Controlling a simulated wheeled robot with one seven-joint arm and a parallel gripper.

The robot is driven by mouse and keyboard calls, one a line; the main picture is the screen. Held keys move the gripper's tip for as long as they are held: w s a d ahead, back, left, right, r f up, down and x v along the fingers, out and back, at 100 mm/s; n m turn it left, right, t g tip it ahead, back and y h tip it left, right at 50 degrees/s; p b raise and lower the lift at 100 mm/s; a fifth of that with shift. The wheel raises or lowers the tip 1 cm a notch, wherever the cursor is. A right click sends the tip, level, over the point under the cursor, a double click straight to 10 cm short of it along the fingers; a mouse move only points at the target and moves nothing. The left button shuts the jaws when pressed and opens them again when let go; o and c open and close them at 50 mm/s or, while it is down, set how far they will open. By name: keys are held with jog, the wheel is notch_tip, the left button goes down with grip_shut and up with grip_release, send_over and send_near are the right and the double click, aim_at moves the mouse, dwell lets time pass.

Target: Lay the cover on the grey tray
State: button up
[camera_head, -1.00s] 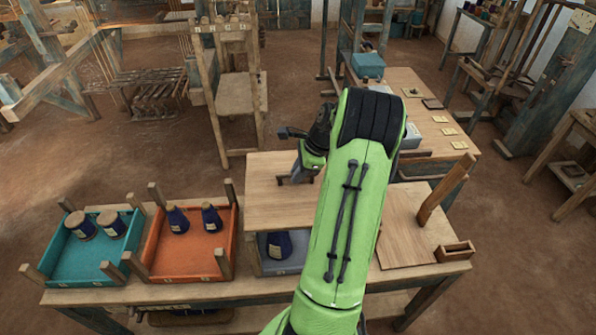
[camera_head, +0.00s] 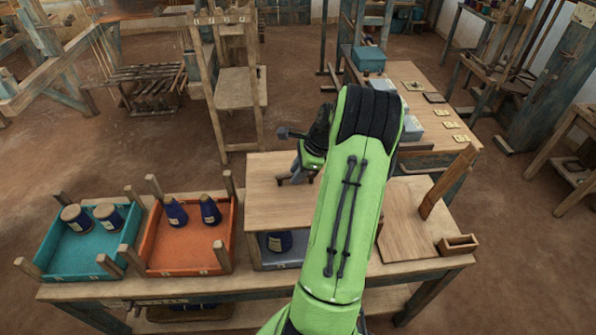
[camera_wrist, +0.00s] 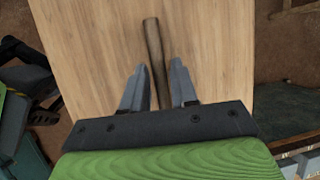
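The cover (camera_head: 268,195) is a flat light-wood board. It is over the grey tray (camera_head: 292,258), hiding most of it; a dark blue cone shows beneath the front edge. I cannot tell whether the cover touches the tray. In the wrist view the cover (camera_wrist: 95,45) fills the middle, with a round wooden handle (camera_wrist: 154,50) along it.
An orange tray (camera_head: 190,268) and a teal tray (camera_head: 75,270), both with corner posts and cones, stand to the left on the same bench. At right are a flat wooden board (camera_head: 405,230) and a small wooden box (camera_head: 457,244). A second table (camera_head: 405,78) stands behind.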

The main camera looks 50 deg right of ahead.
jog(key=shift+o, duration=1.4)
jog(key=p+v, duration=0.3)
jog(key=v, duration=1.2)
jog(key=shift+s+r, duration=0.15)
jog(key=shift+r, duration=0.2)
